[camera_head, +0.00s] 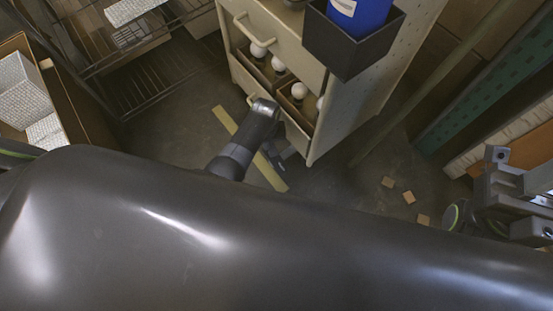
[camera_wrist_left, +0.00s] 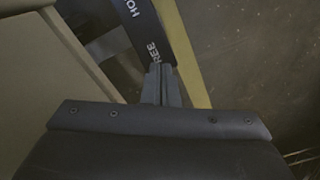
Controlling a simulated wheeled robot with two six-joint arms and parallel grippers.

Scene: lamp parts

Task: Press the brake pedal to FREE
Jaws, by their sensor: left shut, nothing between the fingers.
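The brake pedal (camera_wrist_left: 152,20) shows in the left wrist view as a dark bar with white lettering. I read "HO" near one end and "REE" at the other, with the first letter of that word hidden. My left gripper (camera_wrist_left: 160,72) is shut and empty. Its fingertips overlap the pedal right at the "REE" end; I cannot tell whether they touch it. In the head view the left arm reaches down beside the cart (camera_head: 345,115), and its gripper is hard to make out low by the floor. Grey parts of my right arm show at the right edge, without clear fingertips.
The cart's drawers hold several white bulbs (camera_head: 278,63); a dark bin (camera_head: 340,45) with a blue container hangs on its top. A yellow floor strip (camera_head: 224,119) runs beneath my left arm. Small wooden blocks (camera_head: 409,197) lie on the floor at right. A wire rack stands at left.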

